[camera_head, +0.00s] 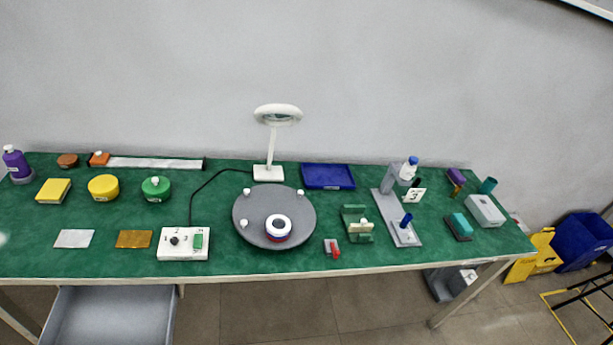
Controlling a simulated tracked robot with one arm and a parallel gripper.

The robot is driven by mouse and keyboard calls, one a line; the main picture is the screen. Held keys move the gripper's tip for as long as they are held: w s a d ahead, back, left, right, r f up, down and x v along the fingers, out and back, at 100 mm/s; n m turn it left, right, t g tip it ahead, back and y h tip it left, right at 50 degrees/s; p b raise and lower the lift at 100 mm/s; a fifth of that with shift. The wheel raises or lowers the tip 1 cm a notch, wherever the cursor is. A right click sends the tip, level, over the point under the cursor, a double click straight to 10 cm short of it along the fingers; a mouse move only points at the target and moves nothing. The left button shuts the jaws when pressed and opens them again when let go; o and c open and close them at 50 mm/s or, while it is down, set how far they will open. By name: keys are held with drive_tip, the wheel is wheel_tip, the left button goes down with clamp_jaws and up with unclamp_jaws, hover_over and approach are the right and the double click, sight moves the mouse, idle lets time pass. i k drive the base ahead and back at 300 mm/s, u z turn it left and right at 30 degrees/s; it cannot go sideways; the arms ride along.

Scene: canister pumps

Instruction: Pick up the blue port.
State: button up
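No thing here is plainly marked as the blue port, and I cannot tell which one it is. A small upright blue cylinder (406,221) stands on the front end of a grey plate with a post (390,183), right of the table's middle. A white ring (278,225) with a blue and red band below it sits on the round grey turntable (250,210). A white bottle with a blue cap (409,168) is by the grey post. My gripper is not in view.
The long green table (330,258) stands against a grey wall. A white magnifier lamp (269,172), a blue tray (328,176) and a white control box (183,243) with a black cable are on it. A drawer (110,315) hangs open below left.

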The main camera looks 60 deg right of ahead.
sight(406, 220)
drive_tip(key=z, duration=2.45)
drive_tip(key=k, duration=0.4)
drive_tip(key=z, duration=0.15)
drive_tip(key=i, duration=1.2)
drive_tip(key=u, duration=0.7)
drive_tip(key=i, duration=0.4)
drive_tip(key=u, duration=0.35)
